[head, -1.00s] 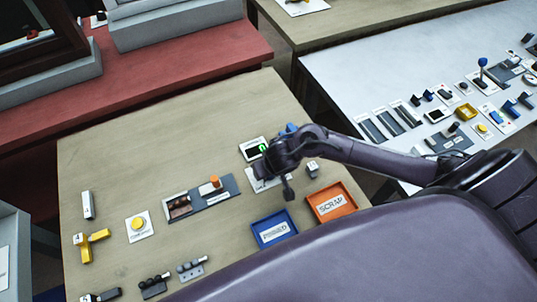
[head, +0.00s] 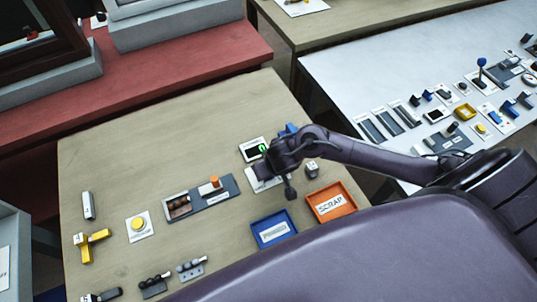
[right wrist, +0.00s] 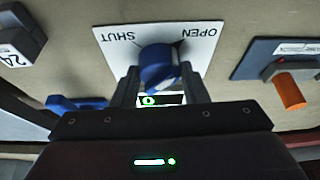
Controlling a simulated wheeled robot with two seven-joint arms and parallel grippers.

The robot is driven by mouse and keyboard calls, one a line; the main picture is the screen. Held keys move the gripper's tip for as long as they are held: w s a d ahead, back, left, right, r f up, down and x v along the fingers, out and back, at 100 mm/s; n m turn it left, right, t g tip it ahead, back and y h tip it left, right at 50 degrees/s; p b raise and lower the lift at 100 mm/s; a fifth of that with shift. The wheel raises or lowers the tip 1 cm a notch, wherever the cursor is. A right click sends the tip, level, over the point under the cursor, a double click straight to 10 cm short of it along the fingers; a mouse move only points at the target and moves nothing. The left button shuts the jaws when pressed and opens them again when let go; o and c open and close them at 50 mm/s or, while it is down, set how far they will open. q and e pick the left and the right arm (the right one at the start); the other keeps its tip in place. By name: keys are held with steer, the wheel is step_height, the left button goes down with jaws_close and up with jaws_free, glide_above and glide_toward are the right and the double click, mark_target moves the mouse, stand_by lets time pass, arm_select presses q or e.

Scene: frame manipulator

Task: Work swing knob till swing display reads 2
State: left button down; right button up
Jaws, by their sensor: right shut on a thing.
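A blue knob (right wrist: 158,68) stands on a white plate (right wrist: 110,40) marked SHUT and OPEN in the right wrist view. My right gripper (right wrist: 158,85) is shut on the knob, one finger on each side. In the head view my right gripper (head: 268,170) hides the knob, and part of its white plate (head: 255,184) shows below it. A small display (head: 250,149) stands just behind, partly covered by my gripper. In the right wrist view its green digit (right wrist: 149,100) looks like 0, partly hidden. My left gripper is in no view.
A slider with an orange handle (head: 210,188) lies left of the knob. A small grey block (head: 312,169) stands to the right. A blue tray (head: 272,243) and an orange SCRAP tray (head: 350,209) lie in front. A blue part (head: 291,128) sits behind my wrist.

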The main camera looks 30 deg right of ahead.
steer(key=n+y+p, duration=0.1)
steer(key=n, duration=0.1)
steer(key=n+p, duration=0.1)
steer(key=n, duration=0.1)
steer(key=shift+d+r+n+y, duration=0.15)
steer(key=shift+n+y, duration=0.15)
steer(key=shift+y, duration=0.1)
steer(key=n+p, duration=0.1)
steer(key=n, duration=0.1)
steer(key=shift+n+g+y, duration=0.4)
steer(key=shift+w+d+n+y, duration=0.1)
steer(key=shift+n+y, duration=0.2)
steer(key=shift+n, duration=0.5)
steer(key=n, duration=0.2)
steer(key=n+g, duration=0.1)
steer(key=shift+w+f+n+g+y, duration=0.1)
steer(key=shift+f+n+g+y, duration=0.1)
steer(key=shift+n+g+y, duration=0.15)
steer(key=shift+d+n+g+y+b, duration=0.15)
steer(key=shift+n+g+b, duration=0.35)
steer(key=shift+n, duration=0.65)
steer(key=shift+a+n+g+y+b, duration=0.1)
steer(key=shift+n+g+b, duration=0.15)
steer(key=shift+n+b, duration=0.65)
steer(key=shift+n, duration=0.4)
steer(key=o, duration=1)
steer(key=shift+r, duration=0.1)
